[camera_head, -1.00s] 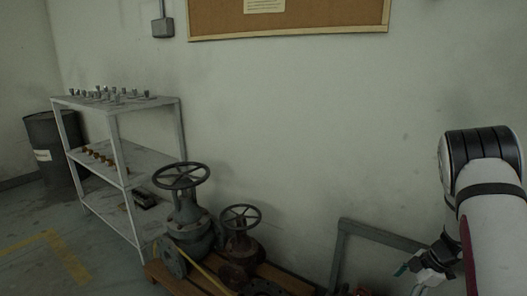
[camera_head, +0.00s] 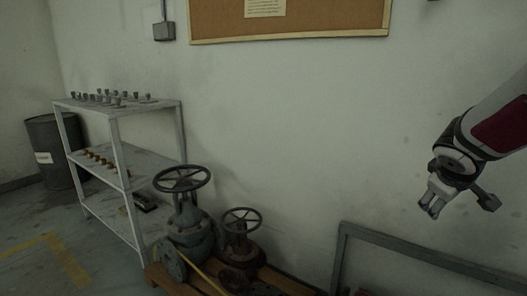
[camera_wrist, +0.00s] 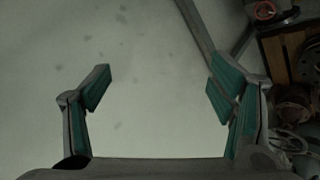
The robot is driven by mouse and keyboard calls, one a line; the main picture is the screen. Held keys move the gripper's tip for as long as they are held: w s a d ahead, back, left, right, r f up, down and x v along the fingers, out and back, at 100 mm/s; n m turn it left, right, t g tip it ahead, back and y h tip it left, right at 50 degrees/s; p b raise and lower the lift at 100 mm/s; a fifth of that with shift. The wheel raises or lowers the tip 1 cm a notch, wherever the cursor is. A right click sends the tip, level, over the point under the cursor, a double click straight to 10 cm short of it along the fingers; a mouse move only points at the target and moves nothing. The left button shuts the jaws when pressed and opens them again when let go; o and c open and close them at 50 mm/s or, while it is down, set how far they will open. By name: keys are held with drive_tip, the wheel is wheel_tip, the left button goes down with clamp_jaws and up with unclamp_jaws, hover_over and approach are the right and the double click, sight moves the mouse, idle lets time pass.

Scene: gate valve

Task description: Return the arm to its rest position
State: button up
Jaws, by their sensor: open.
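My gripper (camera_head: 432,203) is at the right of the head view, raised in front of the bare wall and above a grey metal frame. In the wrist view my gripper (camera_wrist: 158,95) has its two green-padded fingers spread wide apart, with nothing between them. The larger gate valve (camera_head: 187,222), with a dark handwheel, stands on a wooden pallet left of my gripper and well apart from it. A smaller rusty valve (camera_head: 240,240) stands beside it.
The grey metal frame (camera_head: 400,258) stands near the wall below my gripper. The wooden pallet (camera_head: 290,285) holds the valves. A white shelf (camera_head: 118,104) with small parts and a dark drum (camera_head: 48,135) are at the left.

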drive_tip(key=s+a+f+m+g+y, duration=0.1)
drive_tip(key=s+a+g+y, duration=0.1)
drive_tip(key=s+a, duration=0.8)
drive_tip(key=s+a+m+g+y, duration=0.2)
drive_tip(key=s+a, duration=0.3)
drive_tip(key=s, duration=0.9)
drive_tip(key=s+a+f+m+g+y, duration=0.1)
drive_tip(key=s+a+g+y, duration=0.15)
drive_tip(key=s+a, duration=0.8)
drive_tip(key=s+d+r+t+p, duration=0.1)
drive_tip(key=r+t+p, duration=0.1)
drive_tip(key=r+p, duration=1.1)
drive_tip(key=d+r+t+p, duration=0.1)
drive_tip(key=d+r+p, duration=0.1)
drive_tip(key=r+p, duration=1.2)
drive_tip(key=shift+s+d+r+t, duration=0.25)
drive_tip(key=shift+s+r+t, duration=0.1)
drive_tip(key=shift+r, duration=0.5)
